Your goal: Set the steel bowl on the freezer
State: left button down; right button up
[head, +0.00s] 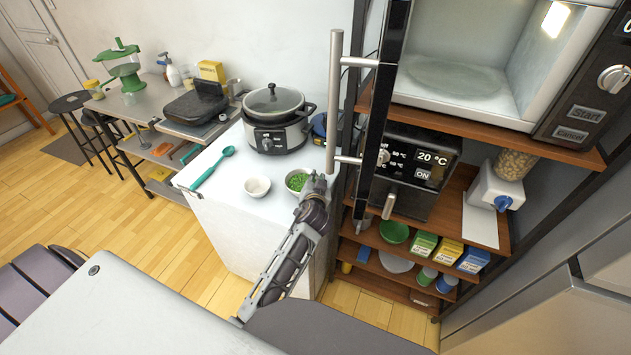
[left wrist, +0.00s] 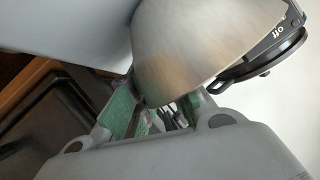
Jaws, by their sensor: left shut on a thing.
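The steel bowl (head: 291,190), with green contents, is at the right front part of the white freezer top (head: 225,195) in the head view. My left gripper (head: 314,188) is shut on the bowl's near right side. In the left wrist view the bowl's curved steel wall (left wrist: 195,50) fills the upper middle, with the left gripper's green-padded fingers (left wrist: 162,115) at its lower edge. Whether the bowl rests on the freezer top or hangs just above it, I cannot tell. My right gripper is not in view.
A small white bowl (head: 257,187) and a teal spoon (head: 212,168) lie left of the steel bowl. A slow cooker (head: 274,118) stands behind. An open microwave door (head: 382,100) and shelf unit (head: 470,215) are close on the right. The freezer's left front is clear.

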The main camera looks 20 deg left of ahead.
pick_arm(q)
jog(key=shift+f, duration=0.15)
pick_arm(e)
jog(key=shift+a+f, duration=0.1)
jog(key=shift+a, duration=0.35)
pick_arm(q)
jog(key=c, duration=1.6)
grip_release()
jog(key=shift+o, duration=1.5)
jog(key=shift+s, duration=0.1)
jog(key=shift+v, duration=3.65)
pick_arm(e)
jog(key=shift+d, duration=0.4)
pick_arm(q)
jog(key=shift+f, duration=0.1)
jog(key=shift+s+d, duration=0.1)
jog(key=shift+s, duration=0.1)
